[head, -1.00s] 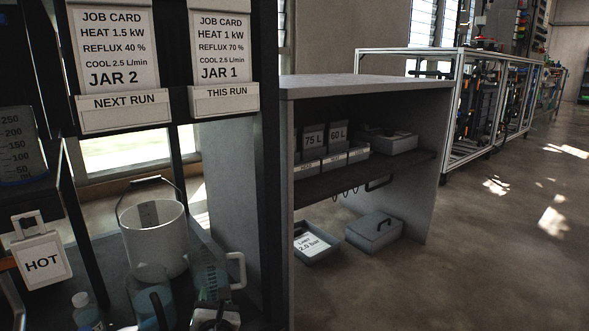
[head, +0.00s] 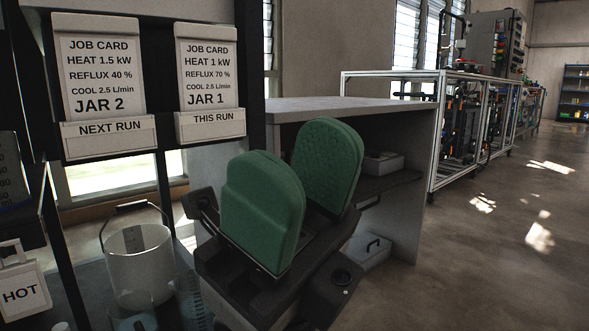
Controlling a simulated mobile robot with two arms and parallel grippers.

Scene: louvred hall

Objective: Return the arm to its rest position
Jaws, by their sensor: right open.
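My right gripper (head: 298,195) is large in the middle of the head view, with two green padded fingers standing apart. It is open, and nothing shows between the fingers. It is in front of the grey shelf unit (head: 350,106) and hides much of its inside. My left gripper is not in the picture.
Job cards (head: 104,85) hang on a dark frame at the left. Below them are a white bucket (head: 140,262) and a HOT tag (head: 22,292). Open floor (head: 480,250) lies at the right.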

